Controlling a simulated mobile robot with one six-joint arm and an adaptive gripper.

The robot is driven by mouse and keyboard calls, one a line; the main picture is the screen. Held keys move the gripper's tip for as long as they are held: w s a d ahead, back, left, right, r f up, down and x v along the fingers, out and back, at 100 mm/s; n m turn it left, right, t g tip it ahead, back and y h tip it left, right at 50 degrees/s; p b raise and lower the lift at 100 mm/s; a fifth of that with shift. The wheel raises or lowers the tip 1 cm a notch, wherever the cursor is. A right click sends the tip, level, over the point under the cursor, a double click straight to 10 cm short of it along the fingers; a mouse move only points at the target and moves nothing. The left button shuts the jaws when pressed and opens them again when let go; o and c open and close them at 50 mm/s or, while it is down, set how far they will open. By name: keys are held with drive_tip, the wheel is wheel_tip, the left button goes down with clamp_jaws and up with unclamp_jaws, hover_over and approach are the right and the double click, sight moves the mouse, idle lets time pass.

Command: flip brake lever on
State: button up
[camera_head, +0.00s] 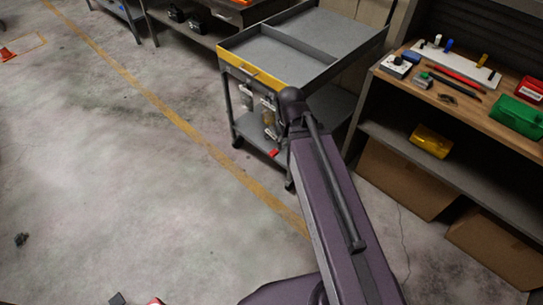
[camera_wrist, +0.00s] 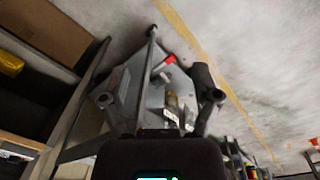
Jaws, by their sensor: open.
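The grey cart (camera_head: 317,75) with a yellow front rail stands at top centre in the head view. A small red lever (camera_head: 273,153) shows low on it, at the front edge of the lower shelf. The red lever also shows in the wrist view (camera_wrist: 169,60), above the picture's centre and beyond my fingers. My gripper (camera_wrist: 160,95) is open, its two dark fingers spread left and right, with nothing held. It is apart from the red lever. In the head view, the end of my arm reaches the cart's front, and the fingers are hard to make out there.
A workbench (camera_head: 480,112) with tools and bins stands right of the cart, with a yellow bin (camera_head: 430,141) on its shelf. Cardboard boxes (camera_head: 405,180) sit below. The floor left of the cart is open, crossed by a yellow line (camera_head: 150,94).

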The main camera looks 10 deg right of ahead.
drive_tip(key=w+f+m+h+b, duration=0.3)
drive_tip(key=w+f+b, duration=0.2)
drive_tip(key=f+b, duration=0.65)
drive_tip(key=m+t+h+b, duration=0.7)
drive_tip(key=b, duration=2.7)
approach(272, 154)
drive_tip(key=s+a, duration=0.2)
drive_tip(key=shift+a+r+t, duration=0.2)
drive_tip(key=shift+r+t, duration=0.1)
drive_tip(key=shift+t, duration=0.1)
drive_tip(key=shift+w+d, duration=0.1)
drive_tip(key=shift+w, duration=0.05)
drive_tip(key=b+x, duration=0.5)
drive_tip(key=x, duration=0.7)
drive_tip(key=shift+d+f, duration=0.1)
drive_tip(key=shift+d, duration=0.1)
drive_tip(key=shift+w+d+f+b, duration=0.15)
drive_tip(key=shift+w+d+b, duration=0.15)
drive_tip(key=shift+d, duration=0.25)
